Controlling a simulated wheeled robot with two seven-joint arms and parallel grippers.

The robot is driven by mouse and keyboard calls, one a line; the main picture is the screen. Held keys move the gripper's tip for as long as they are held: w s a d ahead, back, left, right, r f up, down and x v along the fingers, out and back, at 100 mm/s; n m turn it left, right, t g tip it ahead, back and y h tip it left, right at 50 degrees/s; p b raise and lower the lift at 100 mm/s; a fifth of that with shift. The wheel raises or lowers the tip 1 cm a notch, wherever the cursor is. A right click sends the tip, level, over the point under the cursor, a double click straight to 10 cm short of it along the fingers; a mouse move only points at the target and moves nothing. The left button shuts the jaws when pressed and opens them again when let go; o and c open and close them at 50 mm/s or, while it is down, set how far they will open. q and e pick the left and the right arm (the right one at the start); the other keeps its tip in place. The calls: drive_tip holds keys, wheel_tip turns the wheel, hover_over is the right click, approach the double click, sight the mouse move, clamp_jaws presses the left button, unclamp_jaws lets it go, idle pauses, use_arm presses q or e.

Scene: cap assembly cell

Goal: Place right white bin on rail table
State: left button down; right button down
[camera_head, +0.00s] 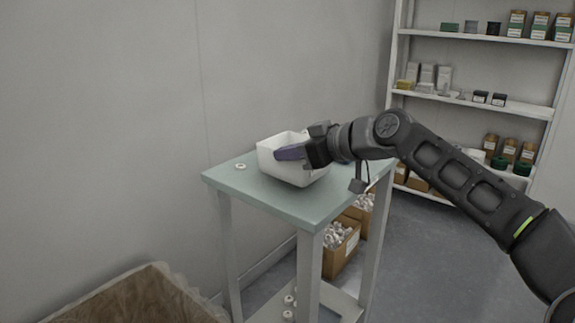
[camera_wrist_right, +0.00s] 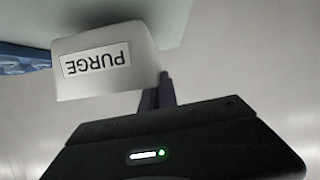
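A white bin (camera_head: 292,172) is upright over the pale green top of the rail table (camera_head: 325,205), at its back left part. I cannot tell whether its base touches the table top. In the right wrist view the white bin (camera_wrist_right: 110,65) shows upside down with a "PURGE" label. My right gripper (camera_head: 291,153) reaches in from the right at the bin's rim. Its dark fingers (camera_wrist_right: 158,97) are close together at the bin's edge and look shut on its wall; part of them is hidden. My left gripper is not in view.
A small white ring-like part (camera_head: 240,166) lies on the table left of the bin. A lined brown box (camera_head: 140,298) is at front left. A stocked shelf rack (camera_head: 470,98) stands at back right.

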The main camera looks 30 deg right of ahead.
drive_tip(key=shift+f, duration=1.05)
drive_tip(key=shift+f+b, duration=0.25)
drive_tip(key=shift+b, duration=0.2)
drive_tip(key=c, duration=1.6)
unclamp_jaws()
drive_tip(key=shift+c, duration=0.2)
drive_tip(key=shift+r, duration=0.15)
drive_tip(key=shift+r+p, duration=0.25)
drive_tip(key=shift+p, duration=0.25)
drive_tip(key=p+v, duration=0.1)
drive_tip(key=v, duration=1.1)
